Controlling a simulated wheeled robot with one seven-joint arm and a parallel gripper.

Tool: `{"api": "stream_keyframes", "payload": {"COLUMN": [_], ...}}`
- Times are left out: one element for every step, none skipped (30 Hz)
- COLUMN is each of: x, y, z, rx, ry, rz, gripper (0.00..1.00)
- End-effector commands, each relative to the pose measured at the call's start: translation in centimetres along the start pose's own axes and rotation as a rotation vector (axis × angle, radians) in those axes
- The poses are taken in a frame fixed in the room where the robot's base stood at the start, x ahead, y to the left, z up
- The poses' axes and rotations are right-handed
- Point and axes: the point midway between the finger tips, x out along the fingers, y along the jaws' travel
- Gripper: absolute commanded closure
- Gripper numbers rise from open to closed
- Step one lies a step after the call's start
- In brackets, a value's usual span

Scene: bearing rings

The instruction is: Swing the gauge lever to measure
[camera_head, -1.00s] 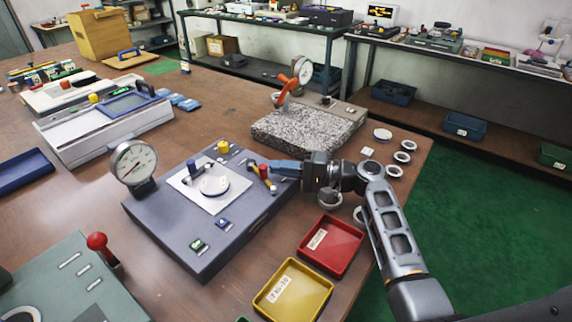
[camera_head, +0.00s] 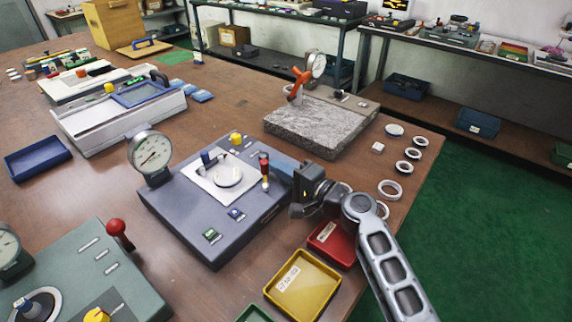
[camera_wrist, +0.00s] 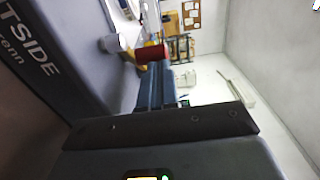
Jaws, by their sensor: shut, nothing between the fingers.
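The blue-grey gauge (camera_head: 185,222) with a round dial (camera_head: 152,152) stands on the bench. A pale ring or disc (camera_head: 228,176) lies on its white plate (camera_head: 205,190). A small red-topped lever (camera_head: 264,160) stands nearly upright at the plate's right side. My gripper (camera_head: 274,162) is shut and empty, its tips right beside the lever; contact cannot be told in the head view. In the wrist view, the red knob (camera_wrist: 152,54) shows just beyond my shut fingers (camera_wrist: 155,82), close to their tips. Lettering shows on the gauge's side (camera_wrist: 40,45).
A red tray (camera_head: 335,245) and a yellow tray (camera_head: 303,287) sit below my wrist. A granite block (camera_head: 320,125) is behind, with several rings (camera_head: 390,189) to its right. A green device with a red ball-topped lever (camera_head: 116,228) is at front left.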

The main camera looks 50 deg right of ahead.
Motion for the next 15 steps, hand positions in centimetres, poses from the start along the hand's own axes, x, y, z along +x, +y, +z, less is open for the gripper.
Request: {"api": "stream_keyframes", "payload": {"x": [0.1, 0.1, 0.2, 0.3, 0.4, 0.5, 0.6, 0.6, 0.7, 0.8, 0.8, 0.9, 1.0, 1.0, 1.1], "y": [0.1, 0.1, 0.1, 0.1, 0.1, 0.1, 0.1, 0.1, 0.1, 0.1, 0.1, 0.1, 0.1, 0.1, 0.0], "z": [0.5, 0.5, 0.5, 0.6, 0.8, 0.9, 1.0, 1.1, 1.3, 1.4, 1.5, 1.6, 1.6, 1.6, 1.7], "rx": [-0.001, 0.0, -0.001, -0.002, -0.002, -0.002, -0.001, 0.0, -0.001, -0.001, -0.002, -0.002, -0.002, -0.001, 0.0], "ry": [0.033, 0.055, 0.051, 0.05, 0.049, 0.049, 0.05, 0.05, 0.049, 0.048, 0.048, 0.049, 0.049, 0.049, 0.05], "rz": [0.0, 0.0, -0.001, -0.001, 0.0, 0.0, -0.001, -0.001, -0.001, -0.001, -0.001, 0.0, -0.001, -0.001, -0.001], "gripper": [1.0, 1.0, 1.0, 1.0, 1.0, 1.0, 1.0, 1.0, 1.0, 1.0, 1.0, 1.0, 1.0, 1.0, 1.0]}}
